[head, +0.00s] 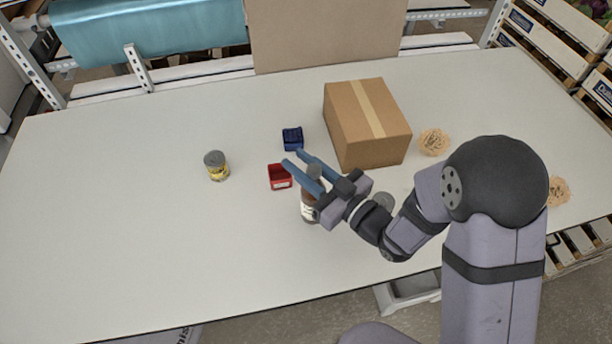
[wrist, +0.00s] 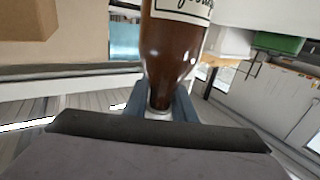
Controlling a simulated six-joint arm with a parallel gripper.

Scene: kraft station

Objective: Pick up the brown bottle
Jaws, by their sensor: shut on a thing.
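The brown bottle (head: 308,208) with a pale label is near the middle of the table, partly hidden by my gripper in the head view. My gripper (head: 292,158) is shut on it, with the blue fingers on either side of its neck and their tips reaching past it. In the wrist view the brown glass body and label of the bottle (wrist: 172,50) show large, and its neck runs down between the fingers (wrist: 160,108). I cannot tell whether its base touches the table.
A red bin (head: 279,183) is just beyond the bottle, with a blue bin (head: 292,139) behind it. A cardboard box (head: 350,145) stands behind right. A yellow can (head: 217,172) is to the left. A tan tangled bundle (head: 433,141) lies right of the box. The table's left side is clear.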

